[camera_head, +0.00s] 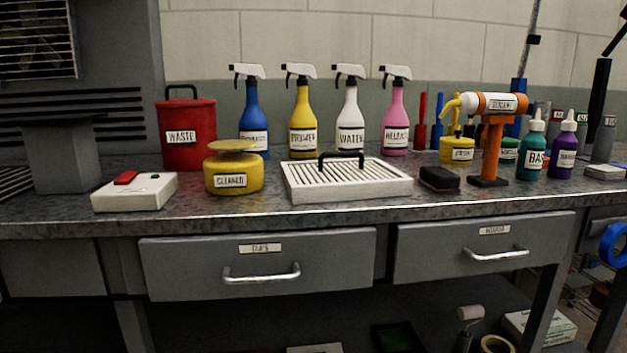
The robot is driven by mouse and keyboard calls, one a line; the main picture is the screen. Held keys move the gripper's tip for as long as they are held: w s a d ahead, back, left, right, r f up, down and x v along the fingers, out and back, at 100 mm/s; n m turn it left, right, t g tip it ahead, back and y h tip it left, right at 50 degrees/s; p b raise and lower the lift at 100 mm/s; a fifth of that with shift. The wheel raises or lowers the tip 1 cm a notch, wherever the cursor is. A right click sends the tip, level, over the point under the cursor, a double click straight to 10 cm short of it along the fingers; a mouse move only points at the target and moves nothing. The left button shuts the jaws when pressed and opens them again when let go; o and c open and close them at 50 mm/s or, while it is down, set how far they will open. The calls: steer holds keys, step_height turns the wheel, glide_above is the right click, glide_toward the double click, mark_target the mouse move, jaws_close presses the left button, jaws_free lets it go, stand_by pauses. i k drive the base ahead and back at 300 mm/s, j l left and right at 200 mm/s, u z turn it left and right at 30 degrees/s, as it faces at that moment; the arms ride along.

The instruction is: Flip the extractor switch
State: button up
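A low white switch box (134,194) sits on the bench top at the left, near the front edge. I cannot tell which way the rocker is set. No label on the box is readable, so I cannot confirm that it is the extractor's. My gripper is not in view.
A grey block (62,158) stands left of the box. A red WASTE can (188,135) and a yellow CLEANER container (233,172) stand behind and right of it. Several spray bottles, a white slatted tray (347,190) and an orange tool (493,140) stand farther right.

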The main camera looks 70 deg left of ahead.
mark_target(127, 178)
steer(key=u, duration=3.25)
